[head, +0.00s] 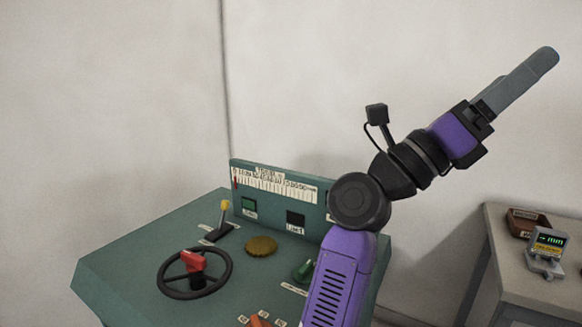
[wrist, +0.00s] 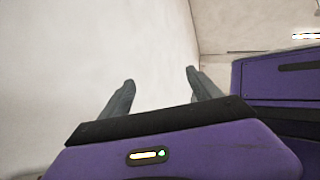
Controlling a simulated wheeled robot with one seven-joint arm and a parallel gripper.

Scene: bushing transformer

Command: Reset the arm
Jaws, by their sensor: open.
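My arm rises from the bottom of the head view, in front of the console. My gripper (head: 535,68) points up and to the right, high above the console and the side table, against the bare wall. In the wrist view my gripper (wrist: 160,90) shows two grey fingers spread apart with nothing between them. It is open, empty and touches nothing. The arm hides part of the console's right side and of its scale panel.
A green console (head: 130,255) carries a black handwheel with a red knob (head: 194,262), a yellow-tipped lever (head: 224,207) and a scale panel (head: 275,187). At right a grey table (head: 520,270) holds a brown tray (head: 527,222) and a meter (head: 547,250). The air around the gripper is free.

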